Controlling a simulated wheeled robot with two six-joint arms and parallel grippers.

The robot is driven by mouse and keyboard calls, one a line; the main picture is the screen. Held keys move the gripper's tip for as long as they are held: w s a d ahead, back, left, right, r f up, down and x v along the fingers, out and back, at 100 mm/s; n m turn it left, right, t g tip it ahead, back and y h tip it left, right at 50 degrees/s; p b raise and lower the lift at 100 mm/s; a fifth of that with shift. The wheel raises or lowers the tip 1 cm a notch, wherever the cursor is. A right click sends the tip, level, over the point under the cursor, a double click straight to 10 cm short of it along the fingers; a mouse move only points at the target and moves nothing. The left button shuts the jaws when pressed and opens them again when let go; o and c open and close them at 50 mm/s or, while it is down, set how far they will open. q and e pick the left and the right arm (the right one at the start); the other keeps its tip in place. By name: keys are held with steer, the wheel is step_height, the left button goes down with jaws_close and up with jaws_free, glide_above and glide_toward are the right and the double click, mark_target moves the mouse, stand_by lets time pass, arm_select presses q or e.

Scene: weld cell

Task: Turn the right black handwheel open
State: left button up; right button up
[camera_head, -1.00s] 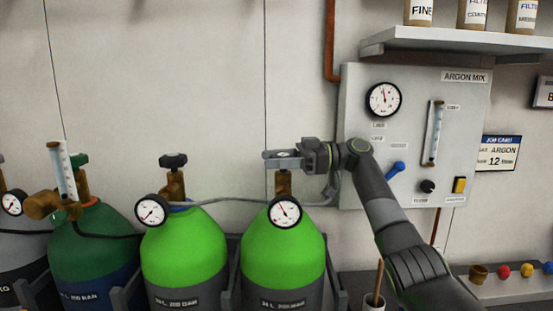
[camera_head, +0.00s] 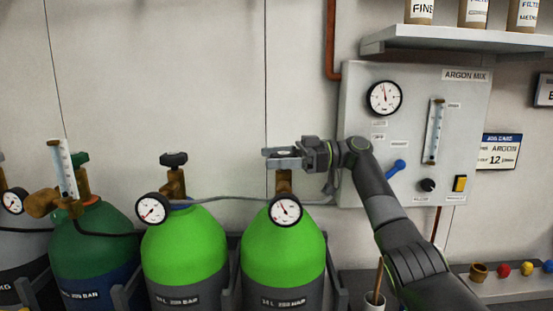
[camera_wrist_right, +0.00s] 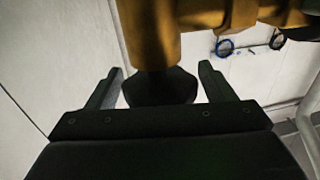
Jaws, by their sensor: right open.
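The right black handwheel (camera_wrist_right: 160,87) sits on the brass valve (camera_head: 283,182) of the right bright green cylinder (camera_head: 283,250). My right gripper (camera_head: 283,158) is at the top of that valve, coming from the right, and hides most of the handwheel in the head view. In the right wrist view the handwheel is between the two fingers of the gripper (camera_wrist_right: 160,85), which stand apart with a gap on each side of it. The other black handwheel (camera_head: 173,160) is on the left bright green cylinder (camera_head: 185,250). My left gripper is not in view.
Gauges (camera_head: 285,210) and a grey hose (camera_head: 230,200) are close below the handwheels. The argon panel (camera_head: 365,130) stands on the wall to the right, under a shelf (camera_head: 450,40). A dark green cylinder (camera_head: 95,240) is at the left. The wall above the handwheels is clear.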

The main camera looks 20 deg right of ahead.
step_height(320, 180, up, 10)
steer(key=shift+f+b, duration=0.1)
steer(key=shift+b, duration=0.45)
steer(key=shift+w+d+f+m+t, duration=0.15)
steer(key=shift+d+f+m+t, duration=0.15)
steer(key=w+d+f+m+t+h+p, duration=0.1)
steer(key=d+f+m+t+h+p, duration=0.1)
steer(key=d+f+m+t+h, duration=0.5)
steer(key=m+t+h+p, duration=0.2)
steer(key=m+t+p, duration=0.15)
steer(key=t, duration=0.25)
glide_toward(279, 153)
steer(key=f+v, duration=0.1)
steer(key=v, duration=0.5)
steer(key=shift+n, duration=0.35)
steer(key=p+x, duration=0.5)
steer(key=x, duration=1.2)
steer(key=shift+w+d, duration=0.15)
steer(key=shift+w, duration=0.05)
